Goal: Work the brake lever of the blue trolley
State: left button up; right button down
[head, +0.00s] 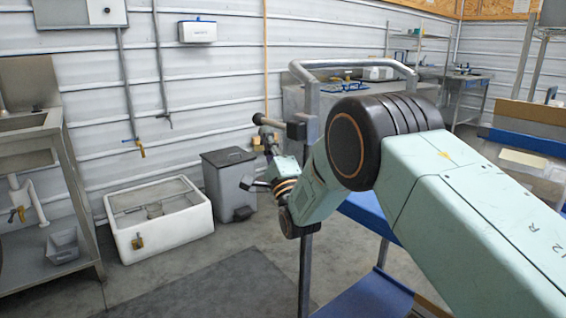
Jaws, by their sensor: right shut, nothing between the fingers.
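The blue trolley (368,299) stands right of centre, with blue shelves and a grey push handle (350,64) on upright posts. A dark lever with a rounded knob (259,119) sticks out to the left from the near post; it looks like the brake lever. My right arm comes in from the right and hides much of the trolley. My right gripper (250,184) is small and partly hidden by its own wrist. It is shut and empty, below the lever and apart from it. My left gripper is not in view.
A grey pedal bin (229,180) and a white tub (160,222) stand on the floor by the wall. A metal sink bench (75,195) is at the far left. A dark mat (205,285) lies on the clear floor in front.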

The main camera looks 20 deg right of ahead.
notch_tip(320, 180, down, 13)
jog(key=s+a+b, duration=0.1)
jog(key=a, duration=0.1)
jog(key=shift+s+a+f, duration=0.15)
jog(key=shift+a, duration=0.05)
dwell(0.4)
